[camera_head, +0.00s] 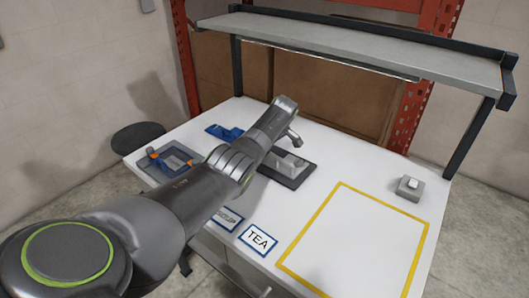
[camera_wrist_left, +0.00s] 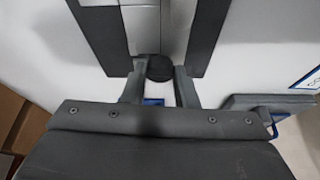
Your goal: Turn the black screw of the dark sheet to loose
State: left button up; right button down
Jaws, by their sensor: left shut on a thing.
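The dark sheet (camera_head: 292,184) lies on the white table with a light grey block (camera_head: 291,163) on it, partly behind my left arm in the head view. In the left wrist view the dark sheet (camera_wrist_left: 204,40) shows as dark strips on both sides of the light block (camera_wrist_left: 142,18). The round black screw (camera_wrist_left: 159,68) is at the near end of this block. My left gripper (camera_wrist_left: 160,76) is shut on the screw, one finger on each side. In the head view its fingertips are hidden. My right gripper is in neither view.
A grey tray (camera_head: 151,171) with orange and blue parts and a blue holder (camera_head: 222,132) are at the left. A TEA card (camera_head: 258,239) and a yellow outline (camera_head: 304,229) are in front. A small grey block (camera_head: 409,188) stands right. A shelf (camera_head: 370,48) spans the back.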

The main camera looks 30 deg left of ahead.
pick_arm(q)
jog(key=shift+f+n+b, duration=0.1)
jog(key=shift+n+b, duration=0.55)
jog(key=shift+n, duration=0.05)
jog(key=shift+g, duration=0.3)
jog(key=o, duration=1)
jog(key=shift+d+r, duration=0.2)
jog(key=shift+r, duration=0.3)
jog(key=b+v, duration=0.1)
jog(key=v, duration=1.5)
jog(key=shift+r+b, duration=0.2)
jog(key=shift+b, duration=0.15)
jog(key=shift+f, duration=0.1)
